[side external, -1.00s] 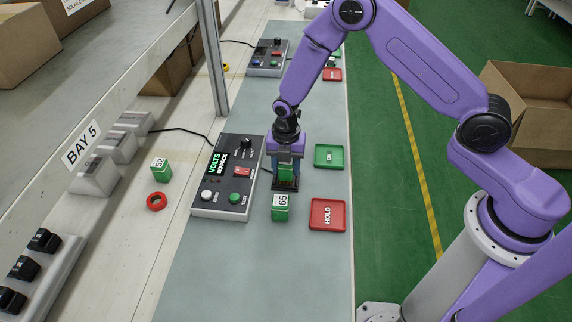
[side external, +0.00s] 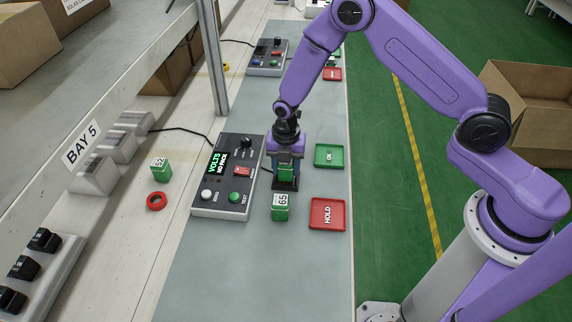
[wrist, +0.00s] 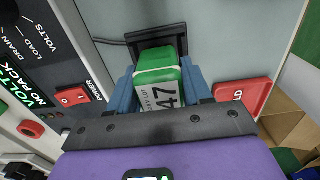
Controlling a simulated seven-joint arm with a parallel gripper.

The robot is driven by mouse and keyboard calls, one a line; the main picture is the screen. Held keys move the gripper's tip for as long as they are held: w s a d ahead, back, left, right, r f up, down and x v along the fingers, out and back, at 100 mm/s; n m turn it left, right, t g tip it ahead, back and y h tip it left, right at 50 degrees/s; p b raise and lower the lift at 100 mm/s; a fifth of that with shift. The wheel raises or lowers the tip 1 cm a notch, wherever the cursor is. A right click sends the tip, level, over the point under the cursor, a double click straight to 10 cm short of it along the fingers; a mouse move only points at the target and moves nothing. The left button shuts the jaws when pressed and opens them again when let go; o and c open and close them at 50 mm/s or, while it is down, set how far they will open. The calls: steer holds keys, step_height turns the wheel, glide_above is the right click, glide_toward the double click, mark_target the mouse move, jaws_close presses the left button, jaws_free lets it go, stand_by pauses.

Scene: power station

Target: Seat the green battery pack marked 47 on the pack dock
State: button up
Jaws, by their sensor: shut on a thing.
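The green battery pack marked 47 (wrist: 160,75) is upright between the blue fingers of my gripper (wrist: 163,88). My gripper is shut on it. The tester display (side external: 217,163) reads VOLTS, NO PACK.
The tester (side external: 228,180) is close on the left. A green OK tray (side external: 329,156) and red HOLD tray (side external: 327,214) lie on the right. Another pack, marked 52 (side external: 161,170), stands farther left.

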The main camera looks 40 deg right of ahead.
steer(key=shift+f, duration=0.45)
steer(key=o, duration=1.3)
steer(key=shift+c, duration=0.2)
step_height(320, 180, up, 17)
steer(key=s+r+m, duration=0.3)
steer(key=s, duration=0.5)
steer(key=s+r+m, duration=0.4)
steer(key=s, duration=0.3)
steer(key=s+d+r+m, duration=0.1)
steer(key=s+d+m, duration=0.2)
steer(key=s, duration=0.5)
steer(key=s+d+m, duration=0.4)
steer(key=s+d, duration=0.2)
steer(key=s, duration=0.2)
steer(key=shift+s+r, duration=0.35)
steer(key=shift+s, duration=0.05)
